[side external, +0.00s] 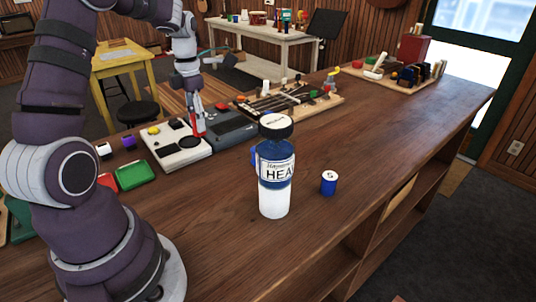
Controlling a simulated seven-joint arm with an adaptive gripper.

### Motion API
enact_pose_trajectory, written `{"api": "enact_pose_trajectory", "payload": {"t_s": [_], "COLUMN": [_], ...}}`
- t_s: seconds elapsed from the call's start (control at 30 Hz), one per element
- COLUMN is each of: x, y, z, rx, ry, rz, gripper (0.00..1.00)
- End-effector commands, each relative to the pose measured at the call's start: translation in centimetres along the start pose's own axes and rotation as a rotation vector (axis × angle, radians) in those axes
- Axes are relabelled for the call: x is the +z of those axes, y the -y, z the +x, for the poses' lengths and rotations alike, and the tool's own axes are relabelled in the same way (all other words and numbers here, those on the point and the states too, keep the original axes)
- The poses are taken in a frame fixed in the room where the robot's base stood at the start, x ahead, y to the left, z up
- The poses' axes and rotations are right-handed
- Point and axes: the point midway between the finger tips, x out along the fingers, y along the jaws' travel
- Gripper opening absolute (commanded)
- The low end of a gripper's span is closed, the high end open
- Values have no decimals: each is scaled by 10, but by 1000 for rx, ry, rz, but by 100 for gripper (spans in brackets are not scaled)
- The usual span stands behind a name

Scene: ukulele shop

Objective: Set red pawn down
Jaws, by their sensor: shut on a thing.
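My gripper (197,118) points down behind the bottle, over the right side of a white panel box with knobs. It is shut on a small red piece (200,129), which looks like the red pawn. The pawn is small here and partly hidden by the fingers. I cannot tell whether its lower end touches the box or the surface beside it.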

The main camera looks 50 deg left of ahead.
Motion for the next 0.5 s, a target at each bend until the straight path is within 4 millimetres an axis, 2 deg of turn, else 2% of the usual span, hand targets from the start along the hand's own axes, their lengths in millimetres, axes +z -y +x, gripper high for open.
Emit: {"api": "enact_pose_trajectory", "payload": {"t_s": [0.3, 0.5], "x": [-1, 0], "y": [1, 1], "z": [68, 105], "rx": [-3, -3], "ry": [-4, -3], "rz": [1, 2], "gripper": [5, 5]}}
